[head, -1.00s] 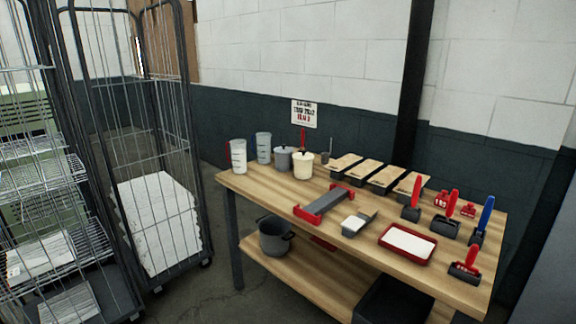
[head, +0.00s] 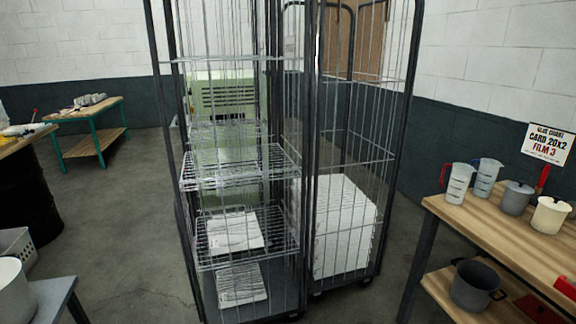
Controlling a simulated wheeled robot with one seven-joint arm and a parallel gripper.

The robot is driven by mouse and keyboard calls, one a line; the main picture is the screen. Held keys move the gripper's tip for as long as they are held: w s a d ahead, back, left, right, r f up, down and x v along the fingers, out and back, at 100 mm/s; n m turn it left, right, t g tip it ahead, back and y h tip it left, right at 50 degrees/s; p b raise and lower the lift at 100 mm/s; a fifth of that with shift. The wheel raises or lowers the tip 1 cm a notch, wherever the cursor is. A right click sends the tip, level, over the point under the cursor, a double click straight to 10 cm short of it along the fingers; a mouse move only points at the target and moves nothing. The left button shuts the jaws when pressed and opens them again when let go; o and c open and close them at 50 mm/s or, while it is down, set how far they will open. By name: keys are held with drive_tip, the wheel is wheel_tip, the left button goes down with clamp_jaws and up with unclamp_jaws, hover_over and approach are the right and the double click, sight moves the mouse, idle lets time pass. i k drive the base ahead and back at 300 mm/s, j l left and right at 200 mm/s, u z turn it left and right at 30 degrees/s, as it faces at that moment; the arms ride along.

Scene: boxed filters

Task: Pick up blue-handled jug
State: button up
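Two translucent measuring jugs stand upright side by side near the left end of the wooden workbench (head: 520,232), at the right of the head view. The front jug (head: 459,184) has a red handle on its left side. The jug behind it and to its right (head: 487,178) looks slightly bluish. My gripper is not in view.
A grey lidded pot (head: 516,199) and a cream pot (head: 550,215) stand right of the jugs. A dark pot (head: 477,288) sits on the lower shelf. Wire cage trolleys (head: 310,170) stand left of the bench. Open floor (head: 135,235) lies further left.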

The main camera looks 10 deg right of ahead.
sight(488, 169)
drive_tip(key=i+j, duration=0.1)
drive_tip(key=i, duration=0.75)
drive_tip(key=i+j+u, duration=0.1)
drive_tip(key=i, duration=0.75)
